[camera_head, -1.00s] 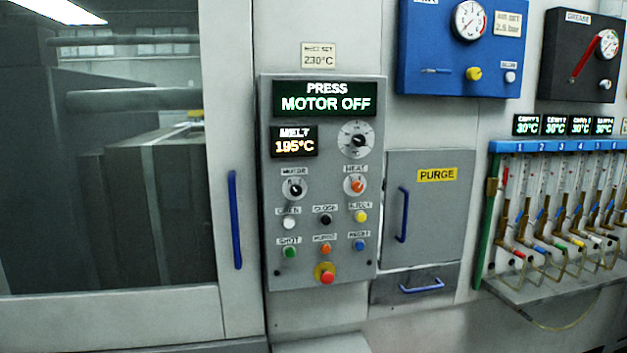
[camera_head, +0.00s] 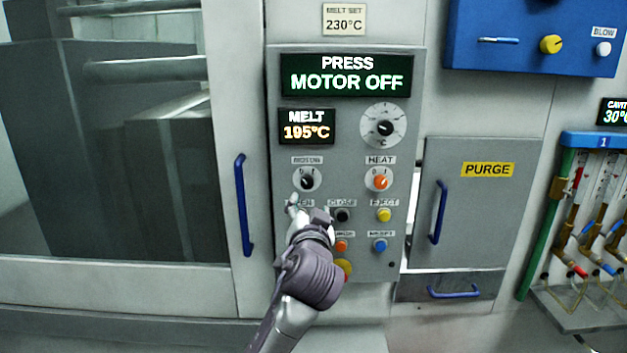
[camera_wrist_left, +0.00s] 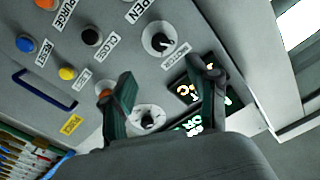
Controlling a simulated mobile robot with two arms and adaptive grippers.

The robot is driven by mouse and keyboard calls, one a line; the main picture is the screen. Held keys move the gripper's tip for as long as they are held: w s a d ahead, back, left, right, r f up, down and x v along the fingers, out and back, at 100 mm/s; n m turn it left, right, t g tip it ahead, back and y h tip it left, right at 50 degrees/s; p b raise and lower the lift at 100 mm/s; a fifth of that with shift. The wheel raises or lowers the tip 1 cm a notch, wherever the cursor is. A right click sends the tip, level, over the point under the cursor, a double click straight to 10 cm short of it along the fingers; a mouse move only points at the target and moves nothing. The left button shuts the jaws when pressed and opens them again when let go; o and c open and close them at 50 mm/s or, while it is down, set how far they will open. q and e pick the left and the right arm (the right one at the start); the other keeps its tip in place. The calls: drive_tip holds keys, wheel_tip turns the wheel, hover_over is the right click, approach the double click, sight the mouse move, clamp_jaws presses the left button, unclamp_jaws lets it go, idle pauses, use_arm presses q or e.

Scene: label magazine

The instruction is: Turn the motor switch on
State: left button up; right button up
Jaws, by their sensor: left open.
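The motor switch (camera_head: 307,180) is a black knob on a pale round dial, below its label on the grey control panel (camera_head: 402,265). It also shows in the left wrist view (camera_wrist_left: 160,40). The display (camera_head: 346,74) above reads "PRESS MOTOR OFF". My left gripper (camera_head: 310,207) is just below the switch in the head view, its jaws open and empty. I cannot tell how far the fingertips are from the panel. My arm hides the lower left buttons. My right gripper is out of view.
The orange heat knob (camera_head: 380,180) sits right of the motor switch, and the close button (camera_head: 342,215) is below. A blue door handle (camera_head: 244,204) stands out to the left. The purge door (camera_head: 470,215) is to the right.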

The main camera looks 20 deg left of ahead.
use_arm(q)
drive_tip(key=p, duration=0.2)
approach(307, 183)
drive_tip(key=w, duration=0.2)
drive_tip(key=x, duration=0.2)
drive_tip(key=p+x, duration=0.1)
drive_tip(key=x, duration=0.3)
drive_tip(key=shift+a, duration=0.25)
drive_tip(key=shift+w+a+f+p, duration=0.1)
drive_tip(key=shift+w+a+p, duration=0.1)
drive_tip(key=shift+w+p, duration=0.25)
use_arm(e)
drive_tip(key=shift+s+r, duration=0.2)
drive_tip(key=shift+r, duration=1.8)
use_arm(q)
drive_tip(key=shift+c, duration=0.2)
clamp_jaws()
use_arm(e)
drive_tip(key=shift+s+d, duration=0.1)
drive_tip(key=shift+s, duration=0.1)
